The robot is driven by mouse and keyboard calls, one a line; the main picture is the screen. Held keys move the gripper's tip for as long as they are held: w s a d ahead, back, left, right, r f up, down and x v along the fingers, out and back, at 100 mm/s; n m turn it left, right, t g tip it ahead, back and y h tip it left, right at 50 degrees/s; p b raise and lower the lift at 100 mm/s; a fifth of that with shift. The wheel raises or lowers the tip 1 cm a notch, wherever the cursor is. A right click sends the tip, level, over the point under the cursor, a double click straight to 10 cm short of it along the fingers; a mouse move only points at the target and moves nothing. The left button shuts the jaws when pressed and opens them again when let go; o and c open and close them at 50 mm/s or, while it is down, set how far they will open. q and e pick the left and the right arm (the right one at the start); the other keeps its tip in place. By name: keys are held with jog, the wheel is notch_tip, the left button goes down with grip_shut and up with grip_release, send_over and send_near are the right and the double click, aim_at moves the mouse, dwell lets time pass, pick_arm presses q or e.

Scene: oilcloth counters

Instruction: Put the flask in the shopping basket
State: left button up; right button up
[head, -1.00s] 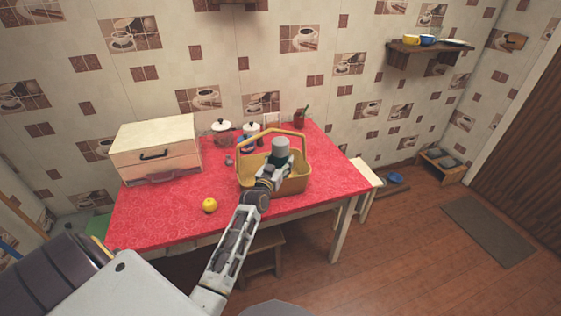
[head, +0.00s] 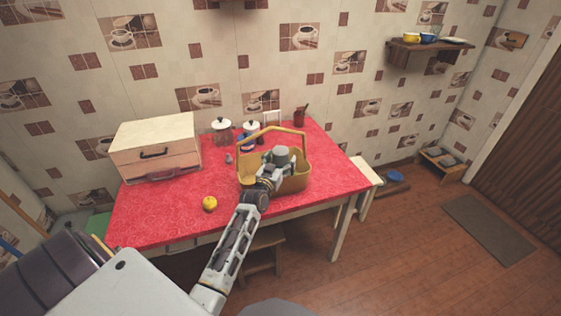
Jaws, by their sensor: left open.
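The yellow shopping basket (head: 292,184) stands on the red table with its handle up. The flask (head: 281,152) shows a grey cap above a dark body and stands about upright inside the basket. Its lower part is hidden by the basket wall and my gripper. My left gripper (head: 279,169) is over the basket, right at the flask, with its fingers open; the fingers are small and partly hidden, so I cannot tell whether they touch it. My right gripper is out of view.
The red-covered table (head: 160,222) has free room at its left front and right. A yellow apple-like fruit (head: 210,204) lies left of the basket. A bread box (head: 155,150) stands at the back left. Jars (head: 222,132) and a red-brown mug (head: 300,116) stand behind.

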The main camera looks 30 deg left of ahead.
pick_arm(q)
jog(key=shift+r, duration=0.15)
jog(key=shift+r, duration=0.5)
jog(key=s+d, duration=0.2)
jog(key=s, duration=0.9)
jog(key=shift+s, duration=0.4)
dwell(0.5)
